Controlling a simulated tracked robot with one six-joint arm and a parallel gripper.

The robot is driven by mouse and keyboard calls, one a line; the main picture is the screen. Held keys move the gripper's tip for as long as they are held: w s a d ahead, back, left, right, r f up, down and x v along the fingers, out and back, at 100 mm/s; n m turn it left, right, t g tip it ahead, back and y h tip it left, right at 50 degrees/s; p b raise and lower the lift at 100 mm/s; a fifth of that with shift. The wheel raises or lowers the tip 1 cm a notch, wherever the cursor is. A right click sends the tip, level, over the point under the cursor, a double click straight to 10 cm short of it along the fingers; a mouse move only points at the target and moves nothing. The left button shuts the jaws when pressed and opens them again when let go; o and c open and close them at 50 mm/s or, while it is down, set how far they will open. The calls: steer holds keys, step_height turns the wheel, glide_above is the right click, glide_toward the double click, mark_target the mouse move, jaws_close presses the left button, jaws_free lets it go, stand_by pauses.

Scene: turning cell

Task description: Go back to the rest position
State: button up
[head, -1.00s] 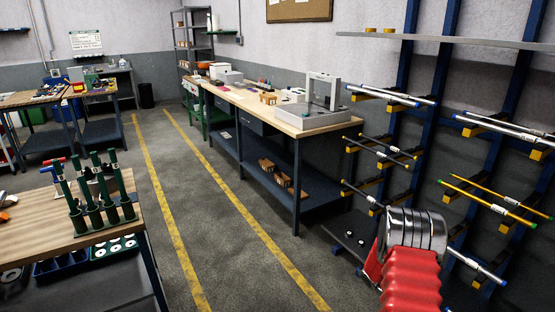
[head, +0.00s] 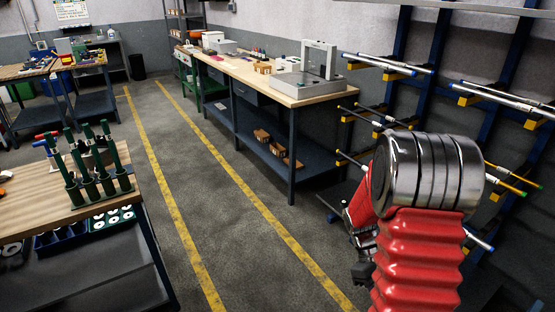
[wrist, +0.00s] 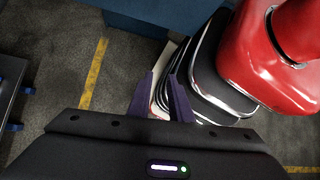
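My gripper (wrist: 160,78) shows in the wrist view with two dark purple fingers standing apart. I see nothing held between them; a white and red surface shows through the gap from below. In the head view the gripper (head: 362,272) is a small dark shape left of my arm's red bellows, low over the floor and partly hidden by the arm. My arm is folded close to my body, with its bright metal joint at the right.
A long workbench (head: 292,88) stands ahead, with a bar rack (head: 401,45) at the right. A wooden table (head: 40,212) with green-handled tools (head: 92,185) is at the left. The floor aisle (head: 185,190) between yellow lines is clear.

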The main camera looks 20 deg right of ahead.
steer(key=a+r+m+t+y, duration=0.1)
steer(key=a+r+m+t, duration=0.3)
steer(key=a+r+t, duration=0.9)
steer(key=a+r, duration=1)
steer(key=r, duration=0.1)
steer(key=shift+s+r+m, duration=0.2)
steer(key=shift+s+m, duration=0.1)
steer(key=shift+s, duration=0.1)
steer(key=shift+a, duration=0.25)
